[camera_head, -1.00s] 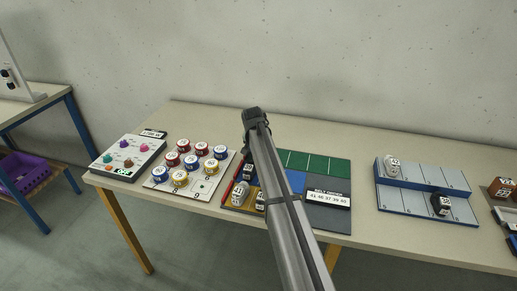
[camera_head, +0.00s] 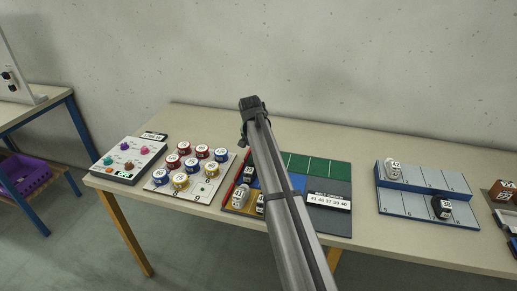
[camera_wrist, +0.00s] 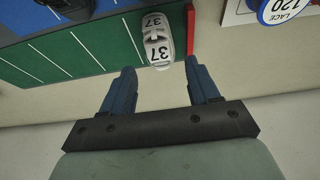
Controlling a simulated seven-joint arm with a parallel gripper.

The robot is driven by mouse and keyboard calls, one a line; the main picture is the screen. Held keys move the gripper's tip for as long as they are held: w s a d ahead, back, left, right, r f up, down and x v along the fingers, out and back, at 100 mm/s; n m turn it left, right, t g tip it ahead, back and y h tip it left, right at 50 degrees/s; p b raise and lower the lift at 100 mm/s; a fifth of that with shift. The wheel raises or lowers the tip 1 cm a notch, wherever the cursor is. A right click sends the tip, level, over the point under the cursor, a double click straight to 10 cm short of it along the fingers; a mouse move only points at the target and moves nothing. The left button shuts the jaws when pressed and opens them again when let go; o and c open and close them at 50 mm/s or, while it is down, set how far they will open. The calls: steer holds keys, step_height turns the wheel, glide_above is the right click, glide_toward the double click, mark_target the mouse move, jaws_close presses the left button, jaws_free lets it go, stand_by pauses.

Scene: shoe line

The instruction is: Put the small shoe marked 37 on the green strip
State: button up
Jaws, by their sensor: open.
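In the wrist view a small white and grey shoe marked 37 (camera_wrist: 157,42) is at the end of the green strip (camera_wrist: 95,45), close to a red bar (camera_wrist: 190,30). My gripper (camera_wrist: 160,88) is open and empty. Its blue fingers are apart, short of the shoe, with the shoe ahead of the gap between them. In the head view the green strip (camera_head: 318,163) lies at the back of the mat, and my arm hides its left end. I cannot see the shoe marked 37 or my fingertips there.
A white shoe (camera_head: 240,194) stands on the mat's front left. Paint-like tins (camera_head: 180,180) stand on a board to the left. A grey rack (camera_head: 410,205) with a white shoe and a black shoe stands to the right. A dark object (camera_wrist: 72,8) is at the wrist view's top left.

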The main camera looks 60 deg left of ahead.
steer(key=shift+v, duration=2.65)
